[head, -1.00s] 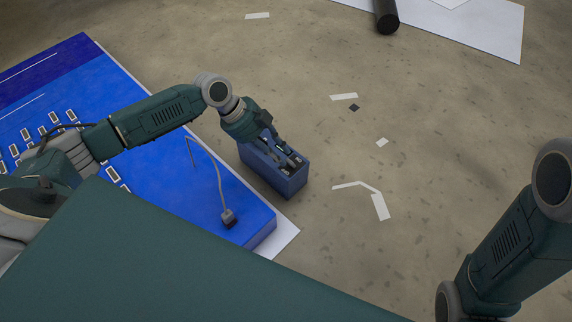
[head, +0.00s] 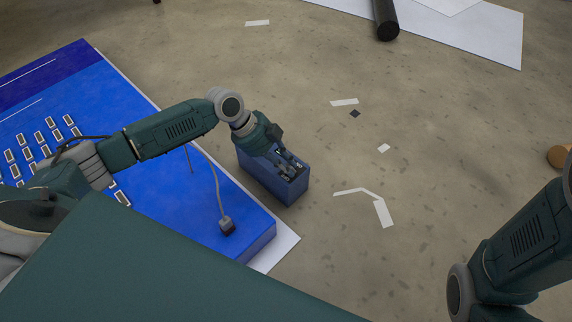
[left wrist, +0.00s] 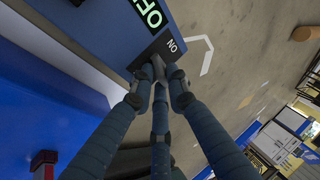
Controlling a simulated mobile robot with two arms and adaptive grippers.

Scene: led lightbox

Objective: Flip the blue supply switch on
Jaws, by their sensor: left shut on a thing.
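The blue supply box (head: 262,180) stands on the floor beside the right edge of the big blue panel. My left gripper (head: 288,172) is down at its top face. In the left wrist view the dark blue box (left wrist: 95,22) carries a green "OFF" label (left wrist: 150,14) on black and a white "ON" label (left wrist: 172,46). My left fingertips (left wrist: 160,74) are closed together beside the "ON" label, shut on the switch. The fingers mostly hide the switch, so its position is unclear. My right arm shows at the lower right, but its gripper is out of view.
The blue panel (head: 170,205) with rows of small light modules lies at left. A grey cable ends in a dark plug (head: 227,226) on it. A black roll (head: 386,18) lies on white sheets at the back. The floor right of the box is mostly clear.

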